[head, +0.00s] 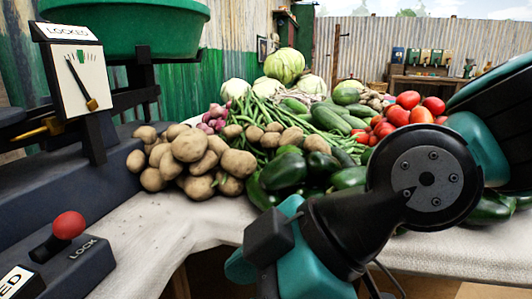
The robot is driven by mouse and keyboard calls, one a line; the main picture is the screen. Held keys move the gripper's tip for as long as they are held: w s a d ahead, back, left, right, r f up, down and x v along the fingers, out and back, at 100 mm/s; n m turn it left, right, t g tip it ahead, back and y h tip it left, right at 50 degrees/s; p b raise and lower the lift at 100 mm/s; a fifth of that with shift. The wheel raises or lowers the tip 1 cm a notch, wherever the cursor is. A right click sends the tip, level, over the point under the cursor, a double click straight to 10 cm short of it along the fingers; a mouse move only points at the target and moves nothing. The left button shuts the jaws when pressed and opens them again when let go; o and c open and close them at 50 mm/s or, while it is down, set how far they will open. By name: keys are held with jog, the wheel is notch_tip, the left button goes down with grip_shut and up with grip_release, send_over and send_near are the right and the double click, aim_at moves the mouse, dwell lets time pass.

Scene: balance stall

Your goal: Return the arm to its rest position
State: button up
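My arm, in teal and black links, fills the right and lower middle of the head view. It comes in from the right edge, bends at a large round black joint and runs down to a teal part with a dark block near the bottom middle. The fingers of my gripper are not visible, so I cannot see whether it holds anything. The arm hides part of the table and some vegetables.
A balance (75,85) with a green pan (130,32), a "LOCKED" sign and a red-knobbed lever (68,226) stands left. Potatoes (190,147), green peppers (284,172), tomatoes (408,101) and cabbages (284,66) are heaped on the cloth-covered table (160,243). Bare cloth shows in front.

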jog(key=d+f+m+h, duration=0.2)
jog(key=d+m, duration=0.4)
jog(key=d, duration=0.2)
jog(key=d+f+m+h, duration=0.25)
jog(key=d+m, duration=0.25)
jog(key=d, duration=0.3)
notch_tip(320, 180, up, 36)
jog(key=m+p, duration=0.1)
jog(key=p, duration=3.5)
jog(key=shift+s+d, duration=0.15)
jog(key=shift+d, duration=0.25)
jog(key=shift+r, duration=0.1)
